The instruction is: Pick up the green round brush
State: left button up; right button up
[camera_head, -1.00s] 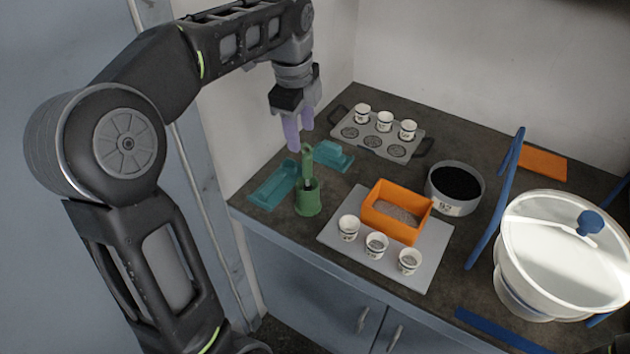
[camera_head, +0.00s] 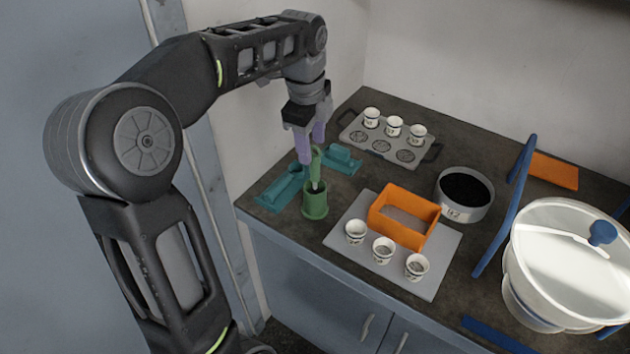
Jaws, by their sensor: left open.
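The green round brush (camera_head: 315,170) stands upright in a green cup-like holder (camera_head: 315,203) near the left front of the counter. Its handle points up and its lower end is hidden inside the holder. My left gripper (camera_head: 312,150) points down with purple fingers. It is open, with its fingertips close to the top of the brush handle. I cannot tell whether the fingers touch the handle. My right gripper is not in view.
Teal trays (camera_head: 284,190) lie close behind and left of the holder. A grey board (camera_head: 447,255) with an orange box (camera_head: 404,235) and small cups is to the right.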

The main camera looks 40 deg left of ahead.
aim_at(313, 156)
pick_arm(q)
jog(key=shift+w+f+p, duration=0.2)
jog(key=shift+f+p, duration=0.15)
jog(key=shift+f, duration=2.25)
grip_shut()
jog(key=shift+w+r, duration=0.1)
jog(key=shift+r, duration=0.05)
